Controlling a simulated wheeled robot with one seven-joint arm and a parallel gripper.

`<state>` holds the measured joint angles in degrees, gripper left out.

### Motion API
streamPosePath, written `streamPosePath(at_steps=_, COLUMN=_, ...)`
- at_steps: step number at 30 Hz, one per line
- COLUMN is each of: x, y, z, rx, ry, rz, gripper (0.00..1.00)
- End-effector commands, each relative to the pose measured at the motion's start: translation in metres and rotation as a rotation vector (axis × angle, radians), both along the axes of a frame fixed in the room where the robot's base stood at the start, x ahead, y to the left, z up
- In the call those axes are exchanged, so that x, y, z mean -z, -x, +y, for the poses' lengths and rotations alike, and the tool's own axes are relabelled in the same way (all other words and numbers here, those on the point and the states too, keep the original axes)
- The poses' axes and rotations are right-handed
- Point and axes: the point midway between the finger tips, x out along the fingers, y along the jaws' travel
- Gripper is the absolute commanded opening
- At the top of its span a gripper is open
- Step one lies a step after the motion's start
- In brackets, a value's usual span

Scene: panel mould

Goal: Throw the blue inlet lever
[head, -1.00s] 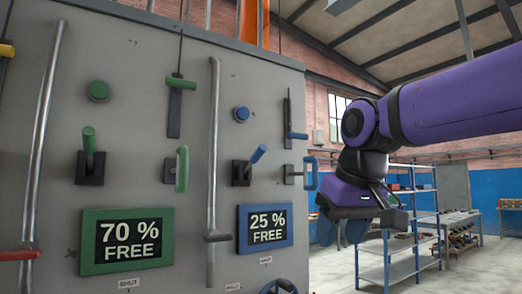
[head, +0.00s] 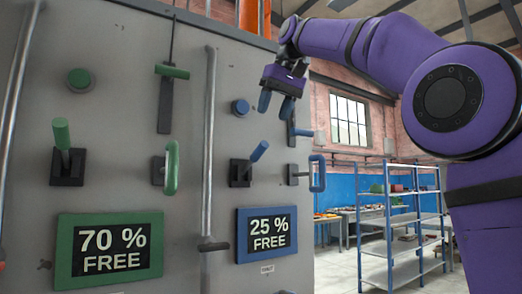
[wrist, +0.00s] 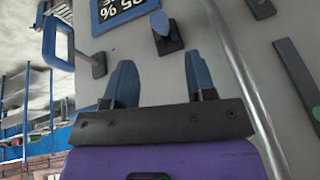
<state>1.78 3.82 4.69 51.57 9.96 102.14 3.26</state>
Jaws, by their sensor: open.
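A blue stick lever (head: 259,151) stands out, tilted up to the right, from a black mount (head: 240,173) above the blue 25 % display (head: 264,234). In the wrist view the lever (wrist: 160,22) shows beyond the fingertips, apart from them. A blue loop handle (head: 317,174) sits to its right, also in the wrist view (wrist: 58,42). I cannot read which one is the inlet. My gripper (head: 277,104) is open and empty, fingers pointing down, above the stick lever in the picture. In the wrist view its two blue fingers (wrist: 160,80) are spread.
A blue button (head: 240,107) is left of my gripper, and a blue slide (head: 300,132) is partly hidden behind it. A vertical pipe (head: 208,140) separates the blue controls from the green lever (head: 62,135) and green loop handle (head: 171,168). Shelving (head: 400,225) stands right.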

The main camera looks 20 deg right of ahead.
Motion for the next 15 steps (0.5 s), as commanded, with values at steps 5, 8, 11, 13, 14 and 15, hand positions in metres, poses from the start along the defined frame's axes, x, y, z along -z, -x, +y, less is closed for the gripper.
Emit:
streamPosePath(at_steps=5, x=0.015, y=-0.005, z=0.003, rx=-0.001, ry=0.001, rz=0.002, gripper=0.51)
streamPosePath(at_steps=8, x=0.030, y=-0.011, z=0.007, rx=-0.001, ry=0.001, rz=0.003, gripper=0.51)
streamPosePath(at_steps=11, x=0.047, y=-0.018, z=0.010, rx=-0.001, ry=0.001, rz=0.003, gripper=0.51)
streamPosePath(at_steps=13, x=0.058, y=-0.023, z=0.012, rx=-0.001, ry=0.000, rz=0.003, gripper=0.51)
streamPosePath(at_steps=14, x=0.063, y=-0.025, z=0.013, rx=0.000, ry=0.000, rz=0.002, gripper=0.51)
streamPosePath(at_steps=15, x=0.068, y=-0.027, z=0.015, rx=0.000, ry=0.001, rz=0.002, gripper=0.51)
